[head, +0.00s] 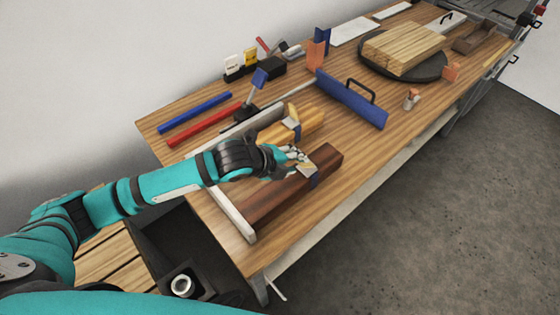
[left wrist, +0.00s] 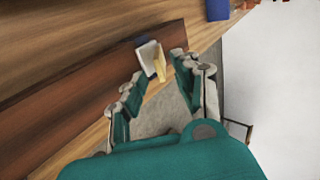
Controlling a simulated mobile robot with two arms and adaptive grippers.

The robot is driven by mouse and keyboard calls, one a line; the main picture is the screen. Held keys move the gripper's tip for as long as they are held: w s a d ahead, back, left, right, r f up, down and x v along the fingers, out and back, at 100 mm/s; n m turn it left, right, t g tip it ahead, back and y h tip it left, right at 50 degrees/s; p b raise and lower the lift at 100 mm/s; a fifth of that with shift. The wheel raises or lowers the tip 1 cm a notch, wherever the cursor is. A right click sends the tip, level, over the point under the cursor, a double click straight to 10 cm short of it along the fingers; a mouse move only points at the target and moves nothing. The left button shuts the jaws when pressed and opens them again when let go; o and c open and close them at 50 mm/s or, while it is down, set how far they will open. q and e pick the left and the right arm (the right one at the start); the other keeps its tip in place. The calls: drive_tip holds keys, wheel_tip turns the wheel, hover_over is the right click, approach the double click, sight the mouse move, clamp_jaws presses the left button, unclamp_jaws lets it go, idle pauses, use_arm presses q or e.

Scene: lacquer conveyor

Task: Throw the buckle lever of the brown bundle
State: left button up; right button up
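The brown bundle (head: 278,200) lies along the near edge of the wooden table. A blue strap (head: 315,181) goes around it near its right end. In the left wrist view the bundle (left wrist: 75,88) carries a pale buckle (left wrist: 147,56) with a yellow lever (left wrist: 160,66) standing out from it. My left gripper (head: 298,162) is at the buckle in the head view. In the left wrist view its fingers (left wrist: 157,70) are apart, with the lever in line between the tips. Whether a finger touches the lever cannot be told. My right gripper is not in view.
A yellow bundle (head: 308,122) lies just behind. A blue plate with a black handle (head: 350,99) stands to the right. Red (head: 205,125) and blue (head: 195,112) bars lie at the left. Planks (head: 403,48) sit on a dark turntable. The table's near edge is close.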

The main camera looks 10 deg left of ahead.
use_arm(q)
drive_tip(key=v, duration=0.7)
drive_tip(key=shift+s+a+r, duration=0.15)
drive_tip(key=shift+s+a, duration=0.05)
drive_tip(key=shift+s, duration=0.1)
